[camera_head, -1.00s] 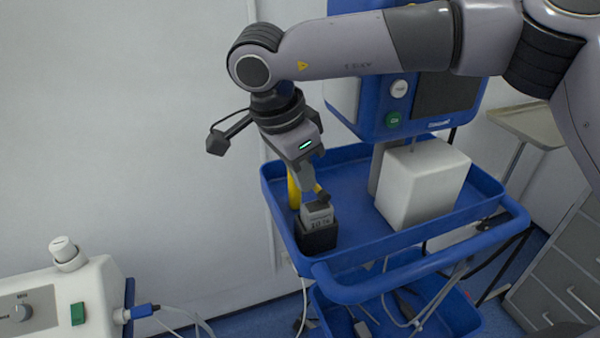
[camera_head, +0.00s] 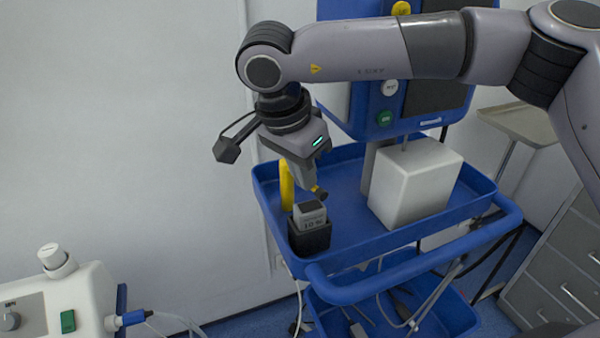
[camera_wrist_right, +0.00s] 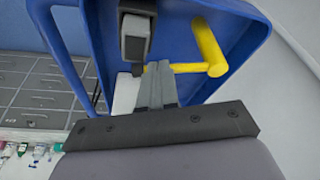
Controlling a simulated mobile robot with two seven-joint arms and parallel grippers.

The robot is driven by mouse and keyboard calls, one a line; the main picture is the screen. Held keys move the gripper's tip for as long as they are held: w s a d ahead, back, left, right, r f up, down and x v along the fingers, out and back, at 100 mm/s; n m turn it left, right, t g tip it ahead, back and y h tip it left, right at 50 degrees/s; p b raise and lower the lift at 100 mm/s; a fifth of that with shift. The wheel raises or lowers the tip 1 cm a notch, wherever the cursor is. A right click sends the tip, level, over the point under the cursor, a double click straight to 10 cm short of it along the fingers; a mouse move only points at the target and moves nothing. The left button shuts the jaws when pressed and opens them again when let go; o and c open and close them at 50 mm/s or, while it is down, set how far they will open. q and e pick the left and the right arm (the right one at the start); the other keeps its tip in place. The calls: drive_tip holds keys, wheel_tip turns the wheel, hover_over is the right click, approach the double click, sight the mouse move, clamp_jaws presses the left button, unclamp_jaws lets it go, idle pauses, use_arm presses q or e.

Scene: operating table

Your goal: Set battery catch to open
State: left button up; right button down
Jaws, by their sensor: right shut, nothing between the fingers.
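The grey battery (camera_head: 309,214) stands in a black holder (camera_head: 312,238) at the front left of the blue cart tray. The battery catch appears as a yellow post (camera_head: 286,186) with a dark-tipped yellow arm (camera_head: 320,191). The arm reaches past the battery's back edge, partly hidden by my right gripper (camera_head: 310,187). In the right wrist view the yellow catch (camera_wrist_right: 212,50) and grey battery (camera_wrist_right: 135,38) lie ahead of the gripper (camera_wrist_right: 155,70). My right gripper is shut and empty, its fingertips close against the catch arm; contact is unclear. My left gripper is out of view.
A white box (camera_head: 415,185) stands on the tray (camera_head: 345,180) to the right of the battery. A blue monitor unit (camera_head: 390,75) rises behind. The cart's blue handle rail (camera_head: 400,275) runs along the front. A white device (camera_head: 60,300) is at lower left.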

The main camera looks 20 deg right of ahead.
drive_tip(key=shift+w+d+n+t+y+b, duration=0.15)
drive_tip(key=shift+d+n+t+y+b, duration=0.2)
drive_tip(key=shift+d+n, duration=0.9)
drive_tip(key=shift+a+n, duration=0.2)
drive_tip(key=shift+n, duration=0.15)
